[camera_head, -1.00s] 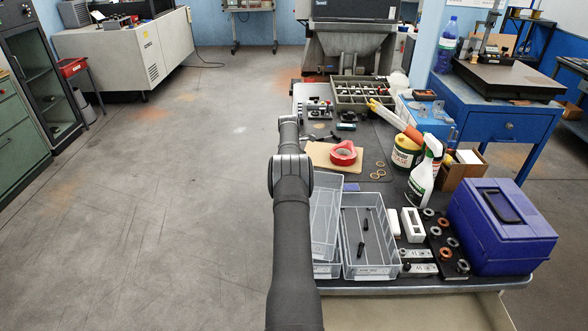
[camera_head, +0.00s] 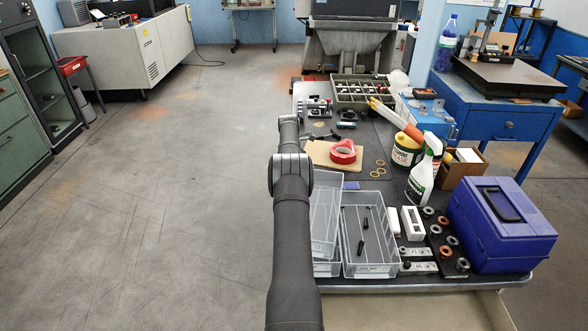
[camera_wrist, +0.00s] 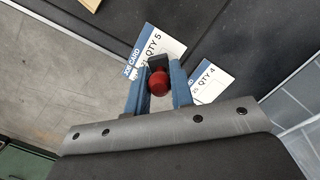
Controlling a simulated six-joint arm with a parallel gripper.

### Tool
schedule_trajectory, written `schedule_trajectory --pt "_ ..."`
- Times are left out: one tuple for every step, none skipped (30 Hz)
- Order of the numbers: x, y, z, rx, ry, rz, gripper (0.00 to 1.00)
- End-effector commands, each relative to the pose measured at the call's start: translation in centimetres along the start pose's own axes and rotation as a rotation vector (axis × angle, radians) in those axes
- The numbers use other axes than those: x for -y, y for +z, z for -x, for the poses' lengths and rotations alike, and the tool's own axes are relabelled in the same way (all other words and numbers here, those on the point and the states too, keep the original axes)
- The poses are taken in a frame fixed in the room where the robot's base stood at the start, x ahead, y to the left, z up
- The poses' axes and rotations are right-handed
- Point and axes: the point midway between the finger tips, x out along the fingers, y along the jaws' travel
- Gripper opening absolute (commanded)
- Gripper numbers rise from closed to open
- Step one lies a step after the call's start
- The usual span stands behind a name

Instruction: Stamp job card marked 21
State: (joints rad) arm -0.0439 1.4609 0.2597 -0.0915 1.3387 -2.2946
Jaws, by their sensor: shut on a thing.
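In the wrist view my gripper (camera_wrist: 157,77) has its blue fingers closed on a stamp with a round red knob (camera_wrist: 159,85) and a dark part just beyond it. One job card (camera_wrist: 163,42), white with a blue band and "QTY 5", lies just beyond the fingertips. A second card (camera_wrist: 211,76) with "QTY 4" lies to the right, partly behind the right finger. I cannot tell whether the stamp touches a card. In the head view my arm hides the gripper, and I cannot make out the cards.
The cards lie on a dark surface (camera_wrist: 245,35) near the bench's edge. In the head view, clear trays (camera_head: 368,270), a spray bottle (camera_head: 423,172), a blue-purple box (camera_head: 500,230), red tape (camera_head: 343,152) and a compartment tray (camera_head: 362,92) crowd the bench. Open floor lies left.

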Motion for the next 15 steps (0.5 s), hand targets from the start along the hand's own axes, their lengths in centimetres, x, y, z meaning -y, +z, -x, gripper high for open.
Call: schedule_trajectory --pt "0.1 -0.1 -0.1 -0.002 -0.002 0.0 0.07" --pt "0.0 0.0 0.0 -0.002 -0.002 0.0 0.07" --pt "0.0 0.0 0.2 -0.002 -0.001 0.0 0.07" --pt "0.0 0.0 0.4 -0.001 -0.001 0.0 0.07" --pt "0.0 0.0 0.6 -0.001 -0.001 0.0 0.07" --pt "0.0 0.1 0.8 -0.001 -0.001 0.0 0.07" --pt "0.0 0.1 1.1 -0.001 -0.001 0.0 0.07" --pt "0.0 0.1 1.3 -0.001 -0.001 0.0 0.07" --pt "0.0 0.2 1.6 -0.001 -0.001 0.0 0.07" --pt "0.0 0.2 1.9 -0.001 -0.001 0.0 0.07" --pt "0.0 0.2 2.2 -0.001 -0.001 0.0 0.07" --pt "0.0 0.3 2.5 -0.001 0.0 0.0 0.07" --pt "0.0 0.3 2.8 0.0 0.0 0.0 0.07" --pt "0.0 0.4 3.0 0.0 0.0 0.0 0.07" --pt "0.0 0.4 3.3 0.0 0.0 0.0 0.07"
